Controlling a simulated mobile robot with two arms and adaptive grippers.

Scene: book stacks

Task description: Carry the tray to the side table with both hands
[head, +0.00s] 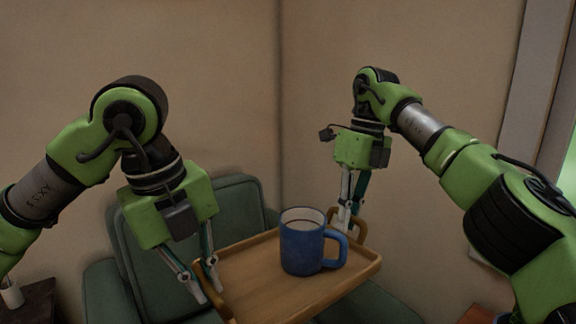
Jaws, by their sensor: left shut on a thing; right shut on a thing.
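A wooden tray (248,272) with raised edges is held up between my two grippers in the head view, its lower part cut off by the frame. A blue mug (301,245) with a pale inside stands upright on it, its handle to the right. My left gripper (207,288) is shut on the tray's left handle, at the tray's left edge. My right gripper (346,226) is shut on the tray's right handle (360,224), at the far right side, behind the mug. I cannot identify the side table for sure.
A green armchair (238,203) stands behind and below the tray, close to a room corner with plain beige walls (230,80). A dark wooden surface (32,302) shows at the lower left. A reddish-brown surface (478,315) shows at the lower right.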

